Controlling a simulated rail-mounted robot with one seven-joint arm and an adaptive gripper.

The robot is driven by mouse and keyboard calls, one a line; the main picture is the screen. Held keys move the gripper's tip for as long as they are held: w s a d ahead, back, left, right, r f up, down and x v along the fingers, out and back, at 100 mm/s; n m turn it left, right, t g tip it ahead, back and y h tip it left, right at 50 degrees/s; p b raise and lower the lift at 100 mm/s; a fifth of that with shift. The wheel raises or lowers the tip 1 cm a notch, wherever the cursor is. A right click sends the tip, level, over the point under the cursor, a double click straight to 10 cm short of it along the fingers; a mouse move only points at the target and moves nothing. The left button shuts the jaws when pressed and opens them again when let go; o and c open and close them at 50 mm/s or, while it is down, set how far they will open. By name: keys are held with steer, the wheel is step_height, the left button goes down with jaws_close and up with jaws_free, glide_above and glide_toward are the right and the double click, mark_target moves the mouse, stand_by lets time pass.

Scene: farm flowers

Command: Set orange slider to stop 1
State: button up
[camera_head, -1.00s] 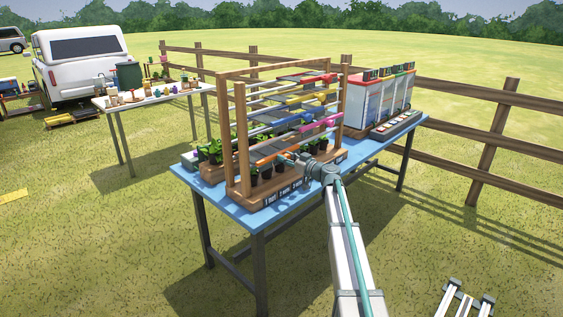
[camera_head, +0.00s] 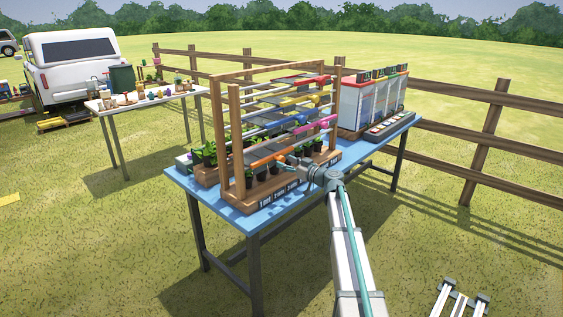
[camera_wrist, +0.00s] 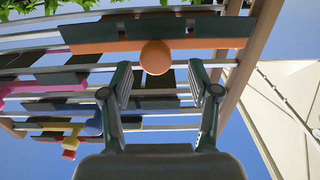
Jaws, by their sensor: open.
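The orange slider (camera_head: 263,163) sits on the lowest rail at the front left of the wooden rack (camera_head: 237,145). In the wrist view the orange slider bar (camera_wrist: 205,43) runs across the top with its round orange knob (camera_wrist: 155,57) facing me. My gripper (camera_wrist: 159,75) is open, with one finger to each side of the knob and the tips just short of it. No contact shows. In the head view my gripper (camera_head: 293,161) is at the slider's right end. Stop labels (camera_head: 279,195) on the rack's base are too small to read surely.
Magenta (camera_head: 318,126), yellow (camera_head: 296,101) and blue (camera_head: 292,119) sliders sit on higher rails. Potted plants (camera_head: 262,172) stand under the rack. A white cabinet (camera_head: 368,103) stands behind on the blue table (camera_head: 241,219). Open grass lies in front.

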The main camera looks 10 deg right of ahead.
steer(key=v, duration=0.8)
steer(key=shift+s, duration=0.15)
steer(key=s+a+f+m+g+h, duration=0.1)
steer(key=s+a+f+m+g, duration=0.25)
steer(key=s+f, duration=0.65)
steer(key=s+a+f+m+g+h+p, duration=0.1)
steer(key=s+a+f+m+g+h, duration=0.2)
steer(key=s+f, duration=0.8)
steer(key=s+a+f+m+g, duration=0.2)
steer(key=s+a+f+g, duration=0.25)
steer(key=f, duration=1.15)
steer(key=s+a+f+g+h+p, duration=0.1)
steer(key=s+f+g, duration=0.2)
steer(key=s+f, duration=0.45)
steer(key=s+a+f+g+h+p, duration=0.1)
steer(key=s+f+g+h, duration=0.2)
steer(key=s, duration=0.8)
steer(key=s+a+f+n+g+h+p, duration=0.1)
steer(key=s+f+g, duration=0.1)
steer(key=s, duration=1.1)
steer(key=s+a+f+n+g, duration=0.1)
steer(key=s+a+f+g, duration=0.1)
steer(key=s, duration=1.1)
steer(key=shift+f+g+h+p, duration=0.35)
steer(key=shift+f+g+h, duration=0.05)
steer(key=shift+f, duration=0.15)
